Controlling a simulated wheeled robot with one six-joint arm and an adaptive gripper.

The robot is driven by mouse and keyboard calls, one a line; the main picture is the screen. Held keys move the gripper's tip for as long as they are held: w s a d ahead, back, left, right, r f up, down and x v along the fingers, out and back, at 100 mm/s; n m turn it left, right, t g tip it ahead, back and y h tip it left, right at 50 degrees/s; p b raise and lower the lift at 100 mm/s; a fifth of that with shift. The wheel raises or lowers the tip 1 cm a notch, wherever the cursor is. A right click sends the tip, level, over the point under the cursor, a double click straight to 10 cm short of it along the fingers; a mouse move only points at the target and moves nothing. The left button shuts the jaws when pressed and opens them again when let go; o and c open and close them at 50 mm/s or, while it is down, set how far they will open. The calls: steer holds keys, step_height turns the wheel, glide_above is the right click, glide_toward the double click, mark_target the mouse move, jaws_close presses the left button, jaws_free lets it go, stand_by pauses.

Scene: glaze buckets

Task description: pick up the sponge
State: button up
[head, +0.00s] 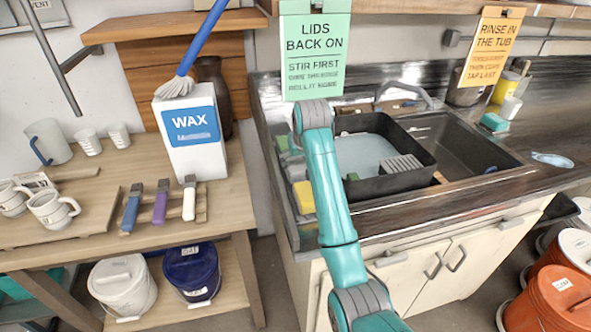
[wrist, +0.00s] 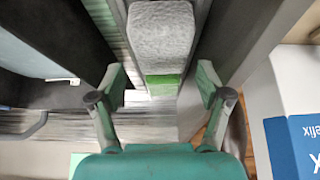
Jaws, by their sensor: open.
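A yellow sponge-like block (head: 305,197) lies on the left ledge of the sink in the head view. Behind it on that ledge is a small green piece (head: 283,143), partly hidden by my arm. In the wrist view a grey, rough-topped block (wrist: 160,38) lies ahead between my fingers' lines, with a green piece (wrist: 163,85) at its near end. I cannot tell whether these two are one sponge. My gripper (wrist: 160,82) is open and empty above the ledge, with the green piece between its fingertips in the picture; contact is not visible.
A black tub (head: 425,152) with grey water stands in the sink (head: 480,150), right of the ledge. A white wax box (head: 195,140) with a brush stands left. A teal block (head: 494,122) lies on the right counter. A tap (head: 405,92) is behind.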

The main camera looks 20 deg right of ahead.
mark_target(296, 165)
steer(key=x, duration=0.4)
steer(key=shift+s+a+f, duration=0.1)
steer(key=shift+s+f, duration=0.05)
steer(key=shift+f, duration=0.1)
steer(key=c, duration=0.6)
step_height(296, 165, up, 10)
steer(key=shift+r, duration=0.1)
